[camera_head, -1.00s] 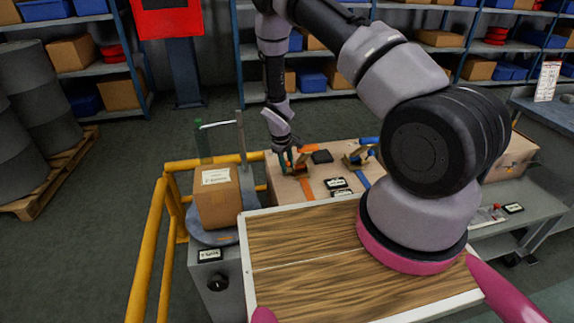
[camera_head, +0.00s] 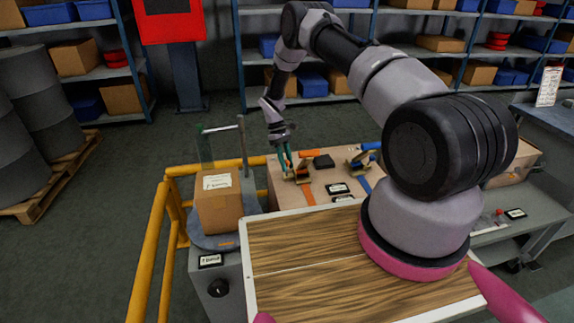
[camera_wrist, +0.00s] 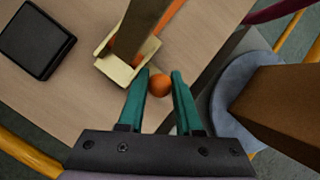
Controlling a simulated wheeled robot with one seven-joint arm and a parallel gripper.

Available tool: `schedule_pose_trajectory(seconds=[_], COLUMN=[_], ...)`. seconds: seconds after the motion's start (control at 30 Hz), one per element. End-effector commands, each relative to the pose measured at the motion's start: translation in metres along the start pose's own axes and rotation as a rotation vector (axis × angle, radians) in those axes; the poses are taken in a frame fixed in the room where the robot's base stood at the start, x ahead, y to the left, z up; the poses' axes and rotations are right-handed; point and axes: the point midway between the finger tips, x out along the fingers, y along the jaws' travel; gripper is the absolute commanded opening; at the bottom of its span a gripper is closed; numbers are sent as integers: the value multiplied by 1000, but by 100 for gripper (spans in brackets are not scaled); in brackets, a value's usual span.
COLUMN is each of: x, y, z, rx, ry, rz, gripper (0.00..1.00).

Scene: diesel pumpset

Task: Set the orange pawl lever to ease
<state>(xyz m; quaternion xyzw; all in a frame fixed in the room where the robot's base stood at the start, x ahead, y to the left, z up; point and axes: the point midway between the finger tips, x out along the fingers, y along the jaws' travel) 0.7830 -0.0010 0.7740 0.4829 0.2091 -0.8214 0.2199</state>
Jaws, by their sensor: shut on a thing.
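The orange strap ratchet (camera_head: 303,177) sits on the tan crate top, left of a similar ratchet with a blue handle (camera_head: 365,158). My gripper (camera_head: 289,170) reaches down to its left side. In the wrist view, my gripper (camera_wrist: 161,74) has its two green fingers on either side of a round orange knob (camera_wrist: 159,86), the visible end of the pawl lever. The fingers are shut on it. The ratchet's pale frame (camera_wrist: 112,72) and brown-orange bar (camera_wrist: 140,32) lie just beyond the fingers. The rest of the pawl lever is hidden.
A cardboard box (camera_head: 218,208) stands on a round grey plate at the left, beside a yellow rail (camera_head: 150,245). A wooden-topped surface (camera_head: 320,255) lies in front. Label plates lie on the crate.

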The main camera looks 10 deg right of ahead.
Motion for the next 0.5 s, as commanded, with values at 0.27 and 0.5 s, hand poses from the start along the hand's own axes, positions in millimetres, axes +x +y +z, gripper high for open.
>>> schedule_pose_trajectory(seconds=[0.27, 0.5], x=[-1, -1], y=[2, 2], z=[-2, -2], rx=[-7, -7], ry=[-34, -36], rz=[-23, -24], gripper=[0, 0])
